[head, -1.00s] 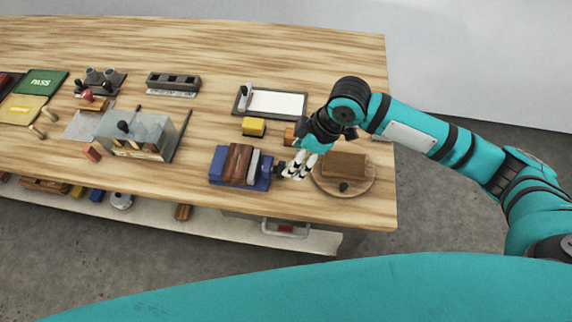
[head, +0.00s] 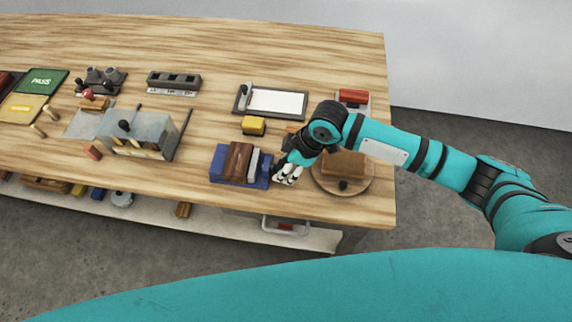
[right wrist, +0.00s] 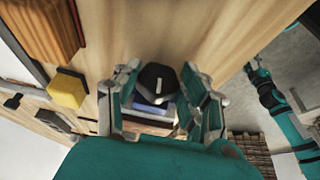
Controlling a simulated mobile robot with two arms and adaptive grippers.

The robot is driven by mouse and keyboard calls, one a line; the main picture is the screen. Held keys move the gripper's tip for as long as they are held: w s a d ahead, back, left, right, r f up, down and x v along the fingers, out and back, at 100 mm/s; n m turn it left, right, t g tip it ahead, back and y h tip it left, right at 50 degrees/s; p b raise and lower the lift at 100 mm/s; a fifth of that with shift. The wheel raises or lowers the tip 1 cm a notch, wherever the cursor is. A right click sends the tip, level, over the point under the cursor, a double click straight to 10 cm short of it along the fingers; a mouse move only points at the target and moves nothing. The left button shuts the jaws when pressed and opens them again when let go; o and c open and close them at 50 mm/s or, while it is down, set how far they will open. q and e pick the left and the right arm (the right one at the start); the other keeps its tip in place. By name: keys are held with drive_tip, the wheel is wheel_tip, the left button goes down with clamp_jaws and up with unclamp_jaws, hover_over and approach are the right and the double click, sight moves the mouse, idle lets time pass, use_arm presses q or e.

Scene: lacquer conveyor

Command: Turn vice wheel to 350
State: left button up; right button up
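The blue vice (head: 222,176) stands near the front edge of the bench, with a brown block (head: 238,160) in its jaws. My right gripper (head: 286,173) is at the vice's right end, where it hides the vice wheel in the head view. In the right wrist view the wheel (right wrist: 157,83) is a dark, faceted knob with a white mark on its face. The open fingers of my right gripper (right wrist: 163,108) stand on either side of it; I cannot tell whether they touch it. Part of the blue vice (right wrist: 150,122) shows behind the wheel.
A round wooden board (head: 363,188) carrying a brown block (head: 345,164) lies right of the gripper, partly under my arm. A yellow block (head: 253,125) and a white-topped tray (head: 277,102) lie behind the vice. The bench's front edge is close.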

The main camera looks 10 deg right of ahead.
drive_tip(key=c, duration=0.5)
drive_tip(key=shift+w+r+g+p, duration=0.1)
drive_tip(key=shift+g+p, duration=0.3)
drive_tip(key=shift+g, duration=0.1)
drive_tip(key=shift+w+m+g+y, duration=0.1)
drive_tip(key=shift+m+g+y, duration=0.2)
drive_tip(key=shift+g+y, duration=0.15)
drive_tip(key=shift+w+f+g+y, duration=0.1)
drive_tip(key=shift+f+g+y, duration=0.15)
drive_tip(key=shift+g, duration=0.8)
drive_tip(key=shift+w+d+m+g+y+b, duration=0.1)
drive_tip(key=shift+m+g+y+b, duration=0.35)
drive_tip(key=shift+g+b, duration=0.7)
drive_tip(key=shift+r, duration=0.1)
